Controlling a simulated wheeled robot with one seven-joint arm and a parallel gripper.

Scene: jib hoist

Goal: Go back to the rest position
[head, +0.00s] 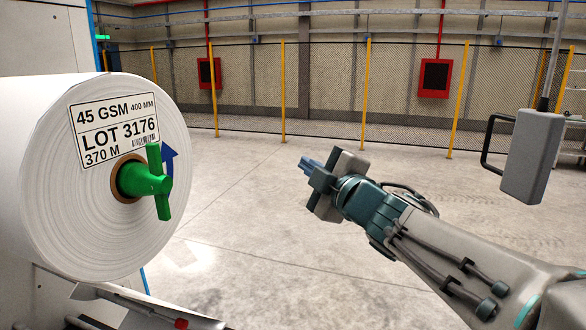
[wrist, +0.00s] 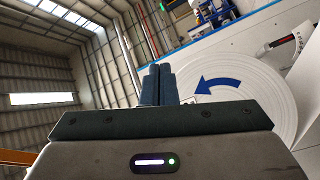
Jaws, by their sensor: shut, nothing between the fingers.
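My gripper (head: 311,165) is in the middle of the head view, held in the air over open floor, with its fingers toward the upper left. Its two fingers (wrist: 157,86) are together in the wrist view with nothing between them. It is to the right of the large white roll (head: 60,190) and apart from it. The roll also shows in the wrist view (wrist: 262,88), with a blue arrow on its face. My arm reaches in from the lower right of the head view.
A green handle (head: 146,181) sticks out from the roll's core. A grey hoist box (head: 531,157) with a black handle hangs at the right. A mesh fence with yellow posts (head: 367,95) runs along the back. The floor (head: 250,220) between is clear.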

